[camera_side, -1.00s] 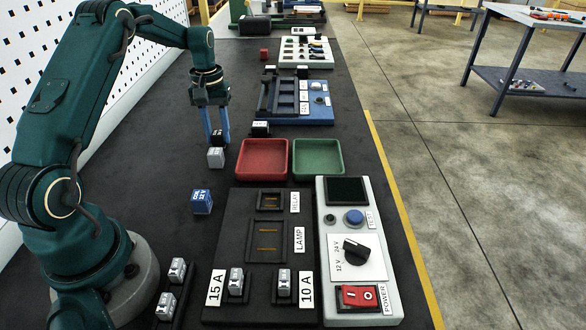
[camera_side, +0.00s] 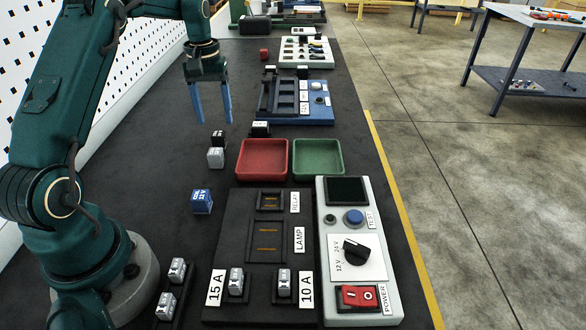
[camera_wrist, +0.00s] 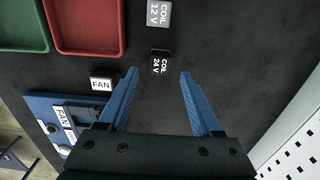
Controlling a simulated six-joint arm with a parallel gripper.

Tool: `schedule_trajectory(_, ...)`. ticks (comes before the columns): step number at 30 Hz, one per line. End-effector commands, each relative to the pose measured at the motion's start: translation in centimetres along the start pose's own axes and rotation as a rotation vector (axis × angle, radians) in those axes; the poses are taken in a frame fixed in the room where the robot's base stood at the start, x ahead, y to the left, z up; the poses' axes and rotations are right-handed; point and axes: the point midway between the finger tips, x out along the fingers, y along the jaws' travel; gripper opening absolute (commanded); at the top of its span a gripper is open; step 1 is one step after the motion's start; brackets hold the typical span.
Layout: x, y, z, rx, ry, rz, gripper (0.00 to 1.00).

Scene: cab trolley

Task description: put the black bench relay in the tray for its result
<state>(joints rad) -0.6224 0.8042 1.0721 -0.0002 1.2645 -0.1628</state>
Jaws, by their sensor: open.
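A small black relay (camera_side: 218,137) stands on the dark bench; its label reads COIL 24 V in the wrist view (camera_wrist: 160,64). My gripper (camera_side: 215,119) is open and empty, raised above it. In the wrist view the relay shows just beyond the gap between my fingertips (camera_wrist: 158,73), clear of both. A grey relay (camera_side: 215,157) marked COIL 12 V (camera_wrist: 158,13) stands close beside it. A red tray (camera_side: 243,170) and a green tray (camera_side: 340,170) lie to the right, side by side; both look empty.
A black block marked FAN (camera_side: 260,129) stands by the blue panel (camera_side: 318,117). A blue relay (camera_side: 202,201) stands nearer the camera. The black socket board (camera_side: 228,260) and grey tester (camera_side: 325,235) fill the front right. Bare bench lies left of the relays.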

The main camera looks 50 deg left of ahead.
Motion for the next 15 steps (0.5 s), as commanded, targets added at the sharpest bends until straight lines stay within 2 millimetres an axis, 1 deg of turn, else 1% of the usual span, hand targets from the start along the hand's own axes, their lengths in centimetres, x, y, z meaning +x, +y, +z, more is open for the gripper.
schedule_trajectory(1,-1.3,0.0,-0.1,0.000,0.008,0.001,0.66)
schedule_trajectory(6,-4.3,0.0,-0.1,0.000,0.005,0.001,0.66)
schedule_trajectory(12,-6.0,0.0,-0.1,0.000,0.001,0.000,0.66)
schedule_trajectory(15,-6.4,0.0,0.0,0.000,0.000,0.000,0.66)
